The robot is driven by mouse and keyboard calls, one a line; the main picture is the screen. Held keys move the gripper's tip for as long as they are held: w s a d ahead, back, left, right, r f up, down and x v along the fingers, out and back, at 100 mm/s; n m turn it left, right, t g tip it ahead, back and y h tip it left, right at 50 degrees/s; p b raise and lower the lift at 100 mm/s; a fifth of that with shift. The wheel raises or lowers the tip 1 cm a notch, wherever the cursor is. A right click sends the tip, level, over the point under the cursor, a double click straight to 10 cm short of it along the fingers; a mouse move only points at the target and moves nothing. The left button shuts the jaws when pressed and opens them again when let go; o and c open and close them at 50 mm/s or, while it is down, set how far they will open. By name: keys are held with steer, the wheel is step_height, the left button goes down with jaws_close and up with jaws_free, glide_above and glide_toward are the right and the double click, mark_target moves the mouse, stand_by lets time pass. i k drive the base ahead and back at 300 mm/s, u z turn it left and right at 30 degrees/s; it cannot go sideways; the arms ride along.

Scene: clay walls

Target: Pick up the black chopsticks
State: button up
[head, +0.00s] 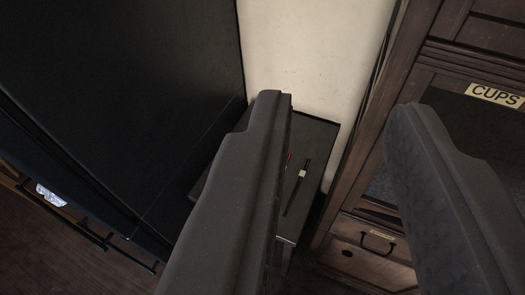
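A thin dark stick-like item (305,165) with a pale patch partway along it lies on a small dark table (315,135), seen between my fingers; it may be the black chopsticks, but it is too small to be sure. A small red item (289,158) shows beside it, partly hidden by my left finger. My gripper (342,103) is open with its two grey fingers wide apart and nothing between them. The table and the stick look well beyond the fingertips. The left finger covers part of the tabletop.
A large black cabinet or appliance (120,90) with bar handles fills the left. A wooden cabinet (350,200) with drawers and a "CUPS" label (495,95) stands at the right. A cream wall (310,50) is behind the table. Dark wooden floor (60,255) shows lower left.

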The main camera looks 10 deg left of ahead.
mark_target(301, 175)
steer(key=k, duration=1.05)
steer(key=u, duration=0.65)
steer(key=i, duration=1.75)
steer(key=z, duration=1.15)
steer(key=k, duration=1.1)
steer(key=z, duration=0.05)
steer(key=i, duration=0.65)
steer(key=u, duration=0.05)
